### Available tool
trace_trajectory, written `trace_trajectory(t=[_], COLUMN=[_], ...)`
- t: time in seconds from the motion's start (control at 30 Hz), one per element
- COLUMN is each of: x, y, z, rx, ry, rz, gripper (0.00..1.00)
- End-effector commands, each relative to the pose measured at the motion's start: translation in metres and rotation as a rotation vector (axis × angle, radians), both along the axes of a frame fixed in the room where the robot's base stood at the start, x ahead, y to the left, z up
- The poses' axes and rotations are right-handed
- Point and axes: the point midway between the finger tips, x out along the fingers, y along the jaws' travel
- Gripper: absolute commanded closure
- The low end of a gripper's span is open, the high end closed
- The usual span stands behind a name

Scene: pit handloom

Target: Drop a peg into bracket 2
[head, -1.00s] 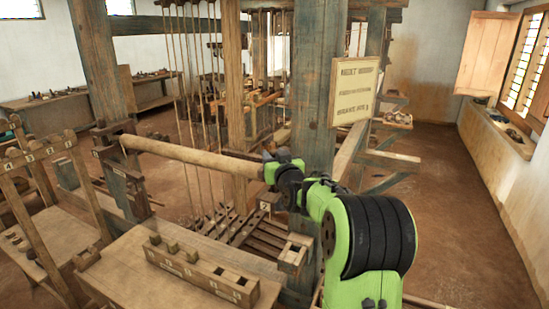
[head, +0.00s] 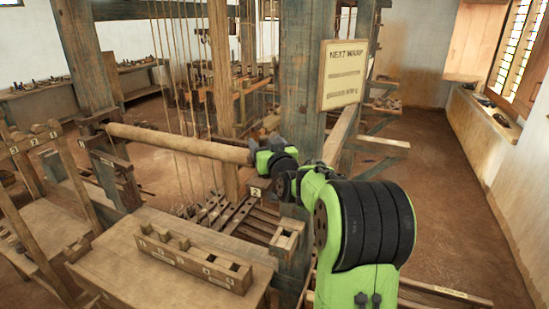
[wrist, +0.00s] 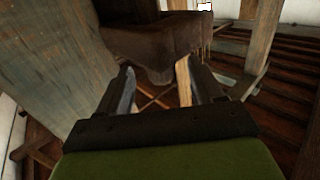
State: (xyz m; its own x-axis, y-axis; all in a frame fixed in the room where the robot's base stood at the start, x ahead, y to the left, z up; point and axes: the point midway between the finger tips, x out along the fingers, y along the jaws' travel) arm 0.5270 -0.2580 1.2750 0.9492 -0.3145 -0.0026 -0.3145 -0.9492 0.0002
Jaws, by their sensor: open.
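The label 2 of bracket 2 (head: 258,191) shows at the right end of the round wooden beam, on the blue-grey post; the bracket's seat is hidden behind my wrist. My gripper (wrist: 155,80) is open, seen in the wrist view with a dark brown wooden part (wrist: 150,42) just beyond its fingertips. A pale wooden strip (wrist: 183,82) shows beside the right finger; I cannot tell whether it is a peg. A wooden peg block (head: 160,250) on the bench has several holes, some with pegs, two empty.
The round beam (head: 180,144) runs left from bracket 2. The blue-grey post (head: 306,100) stands close to my wrist and bears a sign (head: 343,75). The bench (head: 110,255) is in front on the left. The floor at the right (head: 450,220) is mostly clear.

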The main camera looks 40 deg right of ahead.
Motion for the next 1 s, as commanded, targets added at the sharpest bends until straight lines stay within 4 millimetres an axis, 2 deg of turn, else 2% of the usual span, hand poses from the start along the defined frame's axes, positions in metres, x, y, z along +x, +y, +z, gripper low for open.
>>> trace_trajectory(t=[0.1, 0.3, 0.43, 0.6, 1.0], x=[-0.034, -0.088, -0.113, -0.126, -0.126], y=[0.010, 0.028, 0.037, 0.041, 0.042], z=[-0.003, -0.003, -0.002, -0.001, -0.001], rx=[-0.003, -0.003, -0.003, -0.001, 0.000], ry=[-0.001, -0.002, -0.001, -0.002, -0.001], rz=[-0.005, -0.005, -0.004, -0.002, -0.001], gripper=[0.33, 0.33, 0.33, 0.33, 0.33])
